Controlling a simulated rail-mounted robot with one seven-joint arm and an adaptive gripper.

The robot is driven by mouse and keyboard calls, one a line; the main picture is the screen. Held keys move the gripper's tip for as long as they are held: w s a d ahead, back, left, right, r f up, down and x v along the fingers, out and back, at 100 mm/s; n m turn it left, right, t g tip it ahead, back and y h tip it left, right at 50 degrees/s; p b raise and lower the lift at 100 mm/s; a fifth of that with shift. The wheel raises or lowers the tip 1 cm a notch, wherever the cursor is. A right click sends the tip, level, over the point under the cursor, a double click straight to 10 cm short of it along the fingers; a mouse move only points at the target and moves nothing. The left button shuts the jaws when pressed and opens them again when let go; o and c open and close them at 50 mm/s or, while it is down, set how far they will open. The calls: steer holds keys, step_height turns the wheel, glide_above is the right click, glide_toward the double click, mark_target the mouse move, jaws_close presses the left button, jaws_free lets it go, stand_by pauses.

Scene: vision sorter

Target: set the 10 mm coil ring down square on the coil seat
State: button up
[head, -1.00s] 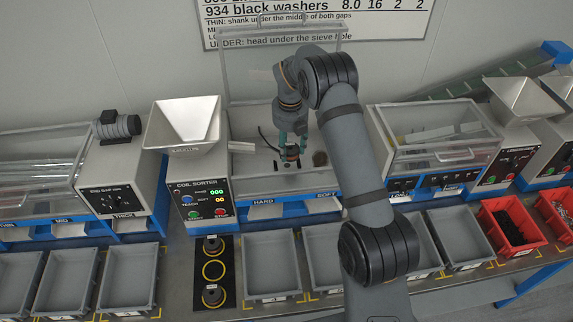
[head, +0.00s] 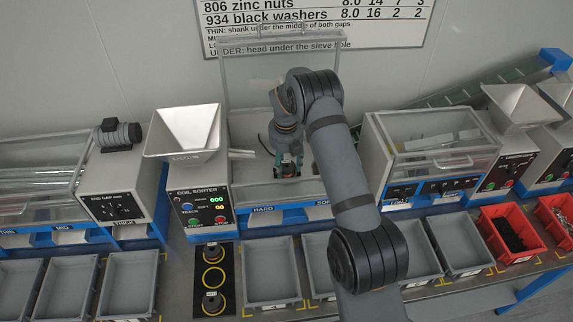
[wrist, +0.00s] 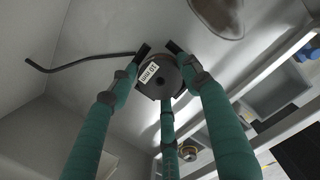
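The coil ring (wrist: 158,76), dark and round with a white label and a small dark centre, sits between my fingertips in the wrist view. The label is too small to read surely. My gripper (wrist: 160,70) has its teal fingers closed around the ring's rim, two black tips at the far side and one finger at the near side. In the head view my gripper (head: 287,172) is low inside the coil sorter's bay, and the ring is hardly visible there. The coil seat is not clearly visible; I cannot tell whether the ring touches it.
A bent black cable (wrist: 80,60) runs left of the ring. A brownish disc (wrist: 218,15) lies on the bay floor. The coil sorter (head: 203,205) stands left of the bay. The black mat (head: 212,262) holds two dark rings, with an empty yellow circle between.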

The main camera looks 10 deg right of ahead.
mark_target(287, 165)
steer(key=o, duration=0.4)
steer(key=shift+c, duration=0.2)
steer(key=shift+r, duration=0.1)
steer(key=shift+r, duration=0.55)
step_height(287, 165, up, 11)
steer(key=s+p, duration=0.1)
steer(key=shift+s+a, duration=0.2)
steer(key=f, duration=0.7)
steer(key=w+f, duration=0.1)
steer(key=f, duration=0.3)
steer(key=shift+w+d+f+b, duration=0.1)
steer(key=shift+d+f+b, duration=0.1)
steer(key=shift+f+b, duration=0.1)
steer(key=shift+w, duration=0.2)
steer(key=shift+s+r+b, duration=0.15)
steer(key=shift+r+b, duration=0.45)
steer(key=shift+r, duration=0.75)
